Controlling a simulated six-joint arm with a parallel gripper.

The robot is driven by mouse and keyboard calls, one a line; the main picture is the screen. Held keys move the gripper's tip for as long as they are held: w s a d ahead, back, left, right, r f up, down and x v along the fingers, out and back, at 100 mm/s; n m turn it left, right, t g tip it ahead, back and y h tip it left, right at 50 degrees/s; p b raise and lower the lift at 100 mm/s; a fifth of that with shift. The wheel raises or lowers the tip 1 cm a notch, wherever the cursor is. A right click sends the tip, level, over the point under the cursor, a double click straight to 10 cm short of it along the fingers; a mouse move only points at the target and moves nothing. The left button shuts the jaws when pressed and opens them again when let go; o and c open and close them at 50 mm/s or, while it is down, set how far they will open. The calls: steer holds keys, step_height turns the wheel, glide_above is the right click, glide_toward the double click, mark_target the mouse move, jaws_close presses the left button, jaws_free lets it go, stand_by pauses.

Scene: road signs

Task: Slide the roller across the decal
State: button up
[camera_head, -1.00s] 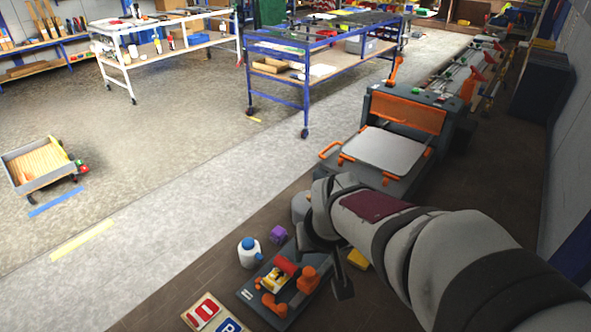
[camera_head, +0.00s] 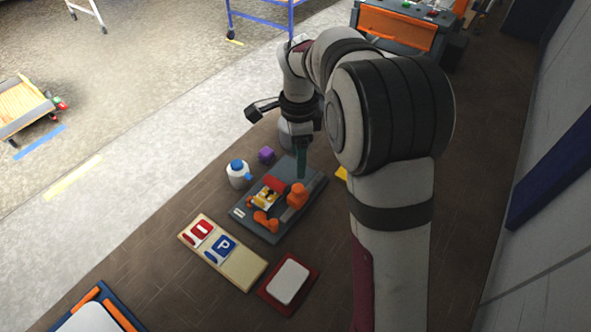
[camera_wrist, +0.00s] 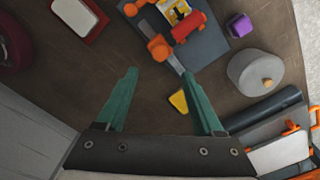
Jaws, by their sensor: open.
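A red cylinder that looks like the roller (camera_head: 275,183) lies on a dark grey tray (camera_head: 245,224), beside a yellow-and-white piece (camera_head: 264,198). Orange parts (camera_head: 297,195) stand on the same tray. In the wrist view the red roller (camera_wrist: 188,27) is beyond my fingertips. My gripper (camera_wrist: 160,73) is open and empty, its green fingers spread above the floor. In the head view my gripper (camera_head: 301,165) is near the tray's far right end, with one finger clearly visible. I cannot tell which sheet is the decal; a white sheet (camera_head: 289,281) lies in a red frame (camera_head: 271,299).
A beige board (camera_head: 245,271) holds red and blue signs. In the wrist view a grey round container (camera_wrist: 250,80) and yellow piece (camera_wrist: 178,101) are near my right finger.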

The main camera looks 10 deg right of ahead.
mark_target(297, 188)
step_height(297, 188, down, 10)
stand_by(0.3)
jaws_close()
steer(key=shift+a, duration=0.1)
stand_by(1.2)
